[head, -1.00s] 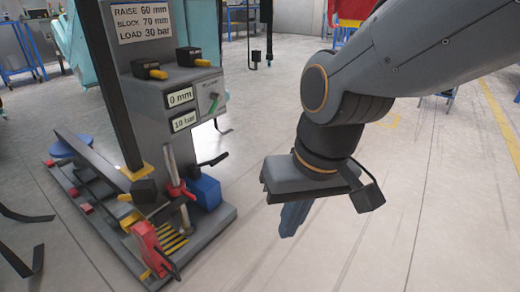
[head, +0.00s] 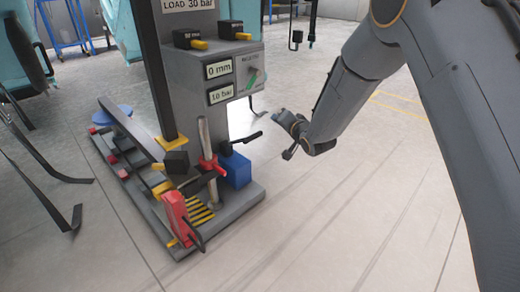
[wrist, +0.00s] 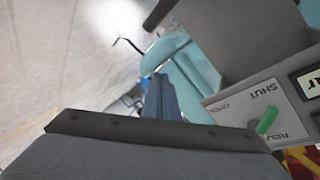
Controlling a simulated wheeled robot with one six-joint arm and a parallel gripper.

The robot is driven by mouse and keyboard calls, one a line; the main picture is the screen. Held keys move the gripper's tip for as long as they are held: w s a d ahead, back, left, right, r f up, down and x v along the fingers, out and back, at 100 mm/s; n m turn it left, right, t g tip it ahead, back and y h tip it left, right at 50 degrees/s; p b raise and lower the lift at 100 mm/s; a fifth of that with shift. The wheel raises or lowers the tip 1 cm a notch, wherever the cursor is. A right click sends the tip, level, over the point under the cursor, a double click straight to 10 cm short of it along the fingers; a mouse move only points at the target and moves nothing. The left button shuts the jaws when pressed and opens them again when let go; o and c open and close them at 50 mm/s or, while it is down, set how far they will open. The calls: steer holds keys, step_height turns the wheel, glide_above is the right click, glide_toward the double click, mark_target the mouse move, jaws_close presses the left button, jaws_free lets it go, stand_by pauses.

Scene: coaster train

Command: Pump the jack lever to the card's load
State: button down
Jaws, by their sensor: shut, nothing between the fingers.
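The card (head: 188,5) is cut by the top edge of the head view; its lowest line reads LOAD 30 bar. The displays on the grey stand read 0 mm (head: 219,68) and 10 bar (head: 222,93). A green valve knob (head: 253,78) is on the side panel; it also shows in the wrist view (wrist: 266,120) beside the word SHUT. A black-handled lever (head: 246,138) sticks out near a steel post with a red collar (head: 208,163); whether it is the jack lever I cannot tell. My gripper (head: 281,117) is shut and empty, right of the stand, apart from it.
A blue block (head: 236,171) and a red piece with a black handle (head: 175,214) are on the grey base (head: 245,200). Two black boxes with yellow tabs sit on the stand's ledge. Black bent legs stand at the left. The floor at the right is clear.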

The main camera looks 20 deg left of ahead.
step_height(320, 180, down, 14)
steer(key=s+m+y+b, duration=0.1)
steer(key=s+m+y, duration=0.1)
steer(key=y, duration=0.6)
steer(key=s+d+f+m+g+y, duration=0.1)
steer(key=s+d+f+y, duration=0.3)
steer(key=s+d+f, duration=0.1)
steer(key=b+x, duration=0.6)
steer(key=x, duration=0.7)
steer(key=shift+a, duration=0.45)
steer(key=shift+s+g, duration=0.2)
steer(key=shift+g, duration=0.2)
